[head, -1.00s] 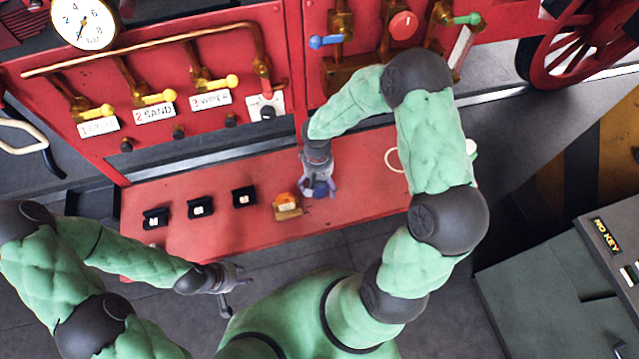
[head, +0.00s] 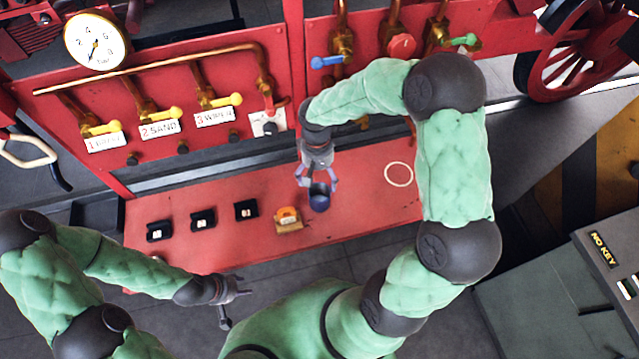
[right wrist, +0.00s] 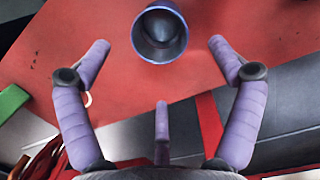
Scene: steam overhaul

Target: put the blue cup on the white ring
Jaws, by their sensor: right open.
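The blue cup (head: 319,199) stands on the red bench (head: 352,222). In the right wrist view the cup (right wrist: 160,34) is seen into its open mouth, ahead of and between the spread fingertips. My right gripper (head: 317,179) is open and empty, just behind the cup; I see no finger closed on it. In the right wrist view the right gripper (right wrist: 159,48) shows its fingers wide apart. The white ring (head: 399,174) lies flat on the bench, right of the cup, and is empty. My left gripper (head: 236,305) looks open and empty in front of the bench.
An orange-topped block (head: 288,219) sits just left of the cup. Several small black holders stand farther left on the bench, including one (head: 246,210). A red panel (head: 250,130) with valves and pipes rises behind. The bench between cup and ring looks clear.

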